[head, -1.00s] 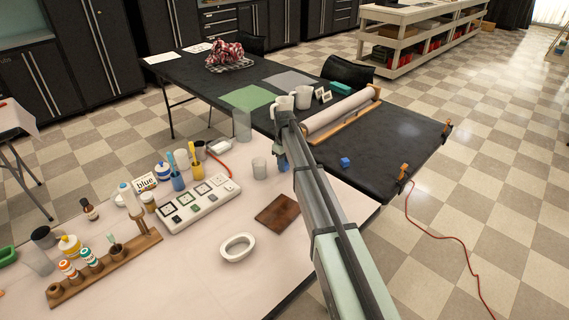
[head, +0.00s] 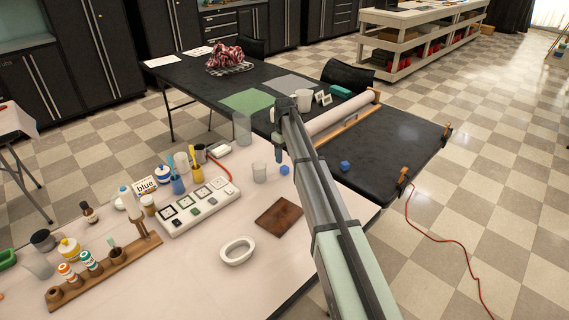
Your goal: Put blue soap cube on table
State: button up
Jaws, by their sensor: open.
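A small blue soap cube (head: 345,165) rests on the bare front part of the black table (head: 385,170), to the right of my arm in the head view. My gripper (head: 279,156) hangs from the far end of my arm, left of the cube and clearly apart from it. It shows beside my arm near the seam between the pale worktop and the black table. It is open, and I see nothing held in it. The gap between its fingers is too small to make out.
A wooden-framed roll (head: 335,122) lies behind the cube. White mugs (head: 304,99) stand near it. Orange clamps (head: 403,176) sit at the table's right edge.

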aim_at(285, 167)
jog(key=shift+r, duration=2.9)
